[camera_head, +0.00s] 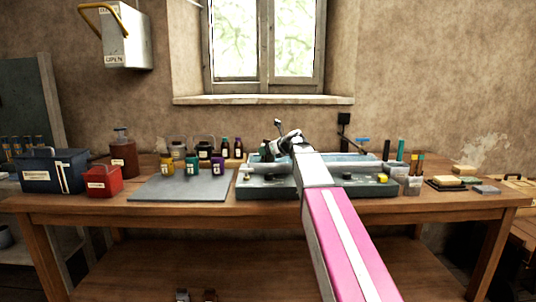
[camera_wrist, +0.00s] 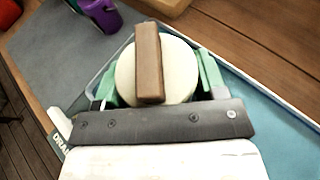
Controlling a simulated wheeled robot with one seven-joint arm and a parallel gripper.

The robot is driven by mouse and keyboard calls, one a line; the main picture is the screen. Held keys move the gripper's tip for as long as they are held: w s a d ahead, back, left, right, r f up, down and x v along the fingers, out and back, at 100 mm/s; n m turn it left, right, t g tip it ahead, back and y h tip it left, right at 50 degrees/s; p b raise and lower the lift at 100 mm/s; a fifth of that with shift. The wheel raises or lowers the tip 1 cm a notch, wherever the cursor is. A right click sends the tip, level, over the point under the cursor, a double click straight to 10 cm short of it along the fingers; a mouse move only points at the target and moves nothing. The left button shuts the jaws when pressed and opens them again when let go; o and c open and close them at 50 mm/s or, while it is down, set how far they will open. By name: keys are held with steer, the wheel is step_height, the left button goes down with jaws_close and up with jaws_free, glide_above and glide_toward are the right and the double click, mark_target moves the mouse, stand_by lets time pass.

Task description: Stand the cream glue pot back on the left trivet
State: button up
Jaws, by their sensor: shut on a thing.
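The cream glue pot (camera_wrist: 179,68) shows in the wrist view as a round cream shape with a brown bar (camera_wrist: 148,62) across its top. My gripper (camera_wrist: 158,80) has a green finger on each side of it and is shut on it. The pot is over or in a pale-rimmed tray (camera_wrist: 226,62); I cannot tell whether it touches the bottom. In the head view my gripper (camera_head: 284,143) is above the grey-blue basin unit at the table's middle, and the pot is hidden there. I cannot make out the left trivet in either view.
A grey mat (camera_head: 180,187) lies left of the basin unit (camera_head: 265,187), with several coloured jars (camera_head: 191,166) along its back. A red box (camera_head: 103,181) and a dark blue crate (camera_head: 52,171) stand farther left. Bottles, cups and a sponge (camera_head: 447,181) crowd the right side.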

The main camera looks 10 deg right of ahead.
steer(key=shift+f, duration=0.65)
steer(key=o, duration=1.3)
steer(key=shift+f, duration=0.15)
steer(key=shift+c, duration=0.2)
steer(key=shift+s+d+r, duration=0.2)
steer(key=shift+s+r, duration=0.05)
steer(key=v, duration=1.1)
steer(key=shift+r, duration=0.15)
steer(key=shift+d, duration=0.1)
